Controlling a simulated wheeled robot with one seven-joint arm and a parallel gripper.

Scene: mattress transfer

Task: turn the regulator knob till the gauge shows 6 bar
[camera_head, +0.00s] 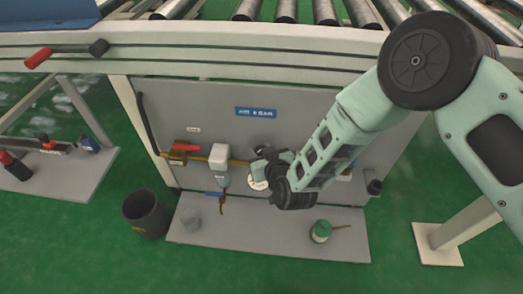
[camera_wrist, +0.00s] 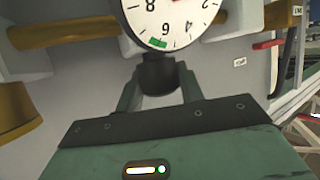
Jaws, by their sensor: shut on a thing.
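In the wrist view my gripper (camera_wrist: 160,80) is shut on the dark regulator knob (camera_wrist: 158,72), with one finger on each side. The round white gauge (camera_wrist: 165,15) is just beyond the knob, and its upper part is cut off by the frame edge. Its digits and a green mark beside the 6 show. A bit of red shows at the dial's centre, but I cannot read the needle. In the head view my gripper (camera_head: 268,165) is at the panel, and the gauge (camera_head: 257,181) is partly hidden by it. The knob is hidden there.
On the panel (camera_head: 300,103) are a red-handled valve (camera_head: 186,147), a white filter housing (camera_head: 219,156) and a blue-handled valve (camera_head: 215,194). A grey cup (camera_head: 190,218) and a green-topped can (camera_head: 320,231) stand on the shelf below. A dark bin (camera_head: 146,214) stands left. Conveyor rollers run above.

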